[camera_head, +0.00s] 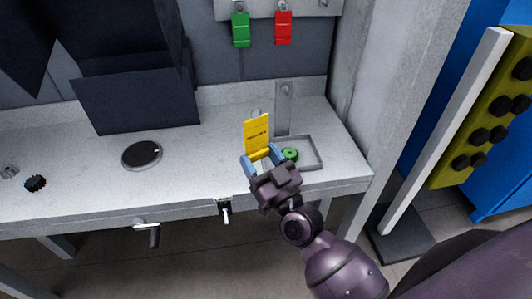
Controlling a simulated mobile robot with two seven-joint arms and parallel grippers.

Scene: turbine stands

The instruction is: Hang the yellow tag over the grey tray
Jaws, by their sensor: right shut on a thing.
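The yellow tag (257,132) is upright above the bench, its lower end between the blue-tipped fingers of my right gripper (262,161). The gripper is shut on it. The grey tray (319,154) lies on the bench just right of the gripper, and its left part is hidden behind tag and gripper. A green round piece (290,154) shows at the tray. Behind the tray stands a grey upright plate (284,112) with a small peg near its top. Another small metal piece (256,113) shows just above the tag. My left gripper is not in view.
A green tag (241,30) and a red tag (283,28) hang on the back rail. A black disc (141,155) and a black knob (36,183) are on the bench (200,175). A dark box (135,100) stands at the back left. A grey post (385,100) bounds the right.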

